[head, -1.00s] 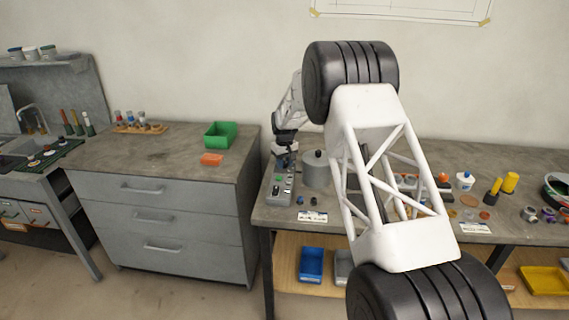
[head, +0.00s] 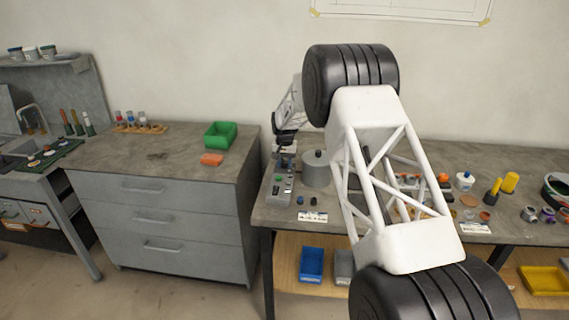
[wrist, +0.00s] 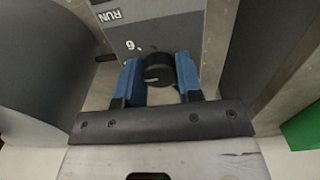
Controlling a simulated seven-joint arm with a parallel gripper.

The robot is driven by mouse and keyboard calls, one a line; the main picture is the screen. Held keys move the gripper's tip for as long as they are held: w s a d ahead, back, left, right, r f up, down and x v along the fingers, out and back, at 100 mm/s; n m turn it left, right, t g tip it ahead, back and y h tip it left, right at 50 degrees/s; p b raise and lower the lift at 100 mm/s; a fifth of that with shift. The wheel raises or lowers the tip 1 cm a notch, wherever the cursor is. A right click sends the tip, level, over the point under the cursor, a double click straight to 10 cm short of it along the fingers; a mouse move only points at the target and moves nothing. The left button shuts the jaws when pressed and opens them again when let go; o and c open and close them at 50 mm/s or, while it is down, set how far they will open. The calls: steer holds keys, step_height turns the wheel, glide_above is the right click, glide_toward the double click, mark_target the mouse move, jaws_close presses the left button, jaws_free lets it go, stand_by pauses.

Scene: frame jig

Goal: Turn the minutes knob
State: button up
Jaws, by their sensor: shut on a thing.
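In the wrist view, a dark round knob (wrist: 158,68) sits on a grey panel below a printed mark that looks like a 6. My gripper (wrist: 159,82) has its two blue fingers on either side of this knob and is shut on it. In the head view, the grey control box (head: 278,190) stands at the left end of the right bench. My gripper (head: 286,157) is small there, at the back of this box. The knob's own label is not readable, so I cannot tell from it whether this is the minutes knob.
A grey cylinder (head: 316,170) stands close to the right of the control box. Small dark and blue knobs (head: 313,201) lie in front of it. A green bin (head: 220,134) and an orange block (head: 212,159) are on the drawer cabinet to the left.

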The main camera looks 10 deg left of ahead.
mark_target(285, 163)
steer(key=o, duration=0.9)
steer(key=shift+r, duration=0.1)
steer(key=shift+r, duration=3.8)
